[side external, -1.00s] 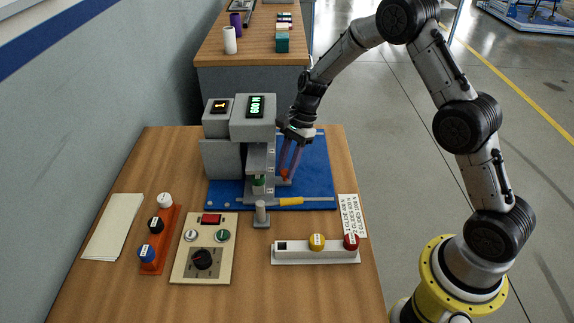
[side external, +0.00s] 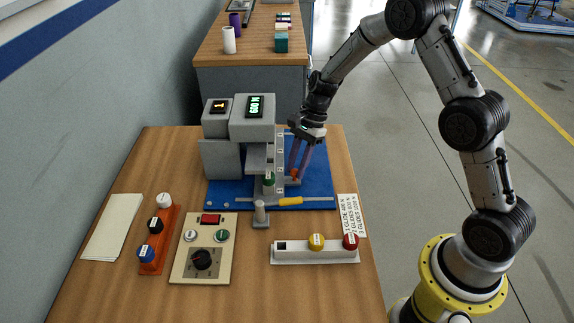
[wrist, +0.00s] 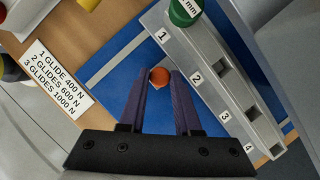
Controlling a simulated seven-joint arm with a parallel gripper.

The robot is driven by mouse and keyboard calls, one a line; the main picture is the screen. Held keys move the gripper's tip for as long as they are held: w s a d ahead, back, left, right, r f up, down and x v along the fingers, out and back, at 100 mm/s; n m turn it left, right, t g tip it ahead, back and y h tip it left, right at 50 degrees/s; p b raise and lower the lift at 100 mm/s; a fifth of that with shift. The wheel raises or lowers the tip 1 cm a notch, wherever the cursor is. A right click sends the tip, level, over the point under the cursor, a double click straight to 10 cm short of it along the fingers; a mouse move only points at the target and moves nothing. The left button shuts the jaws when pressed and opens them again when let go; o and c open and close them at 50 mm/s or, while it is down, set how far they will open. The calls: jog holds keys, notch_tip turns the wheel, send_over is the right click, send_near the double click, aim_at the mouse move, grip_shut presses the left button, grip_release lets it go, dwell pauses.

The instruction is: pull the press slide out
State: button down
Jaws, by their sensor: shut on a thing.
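The press slide (side external: 281,152) is a long grey bar with numbered places, partly out at the right of the press. It also crosses the wrist view (wrist: 212,82), where numbers 1 to 4 show. A green cylinder (side external: 269,184) stands at its near end, by number 1 in the wrist view (wrist: 185,12). My gripper (side external: 297,172) points down, its purple fingers shut on the slide's orange-red knob (wrist: 159,78). The knob's link to the slide is mostly hidden.
A white rail (side external: 300,254) with yellow and red knobs, a control panel (side external: 203,262) and a red rack (side external: 160,245) are nearer. The mat's right side is clear.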

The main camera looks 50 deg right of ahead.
jog(key=s+d, duration=0.8)
jog(key=shift+s+d, duration=0.1)
jog(key=shift+d, duration=0.15)
jog(key=c, duration=0.6)
grip_release()
jog(key=shift+a, duration=0.1)
jog(key=v, duration=1.4)
jog(key=shift+f, duration=0.1)
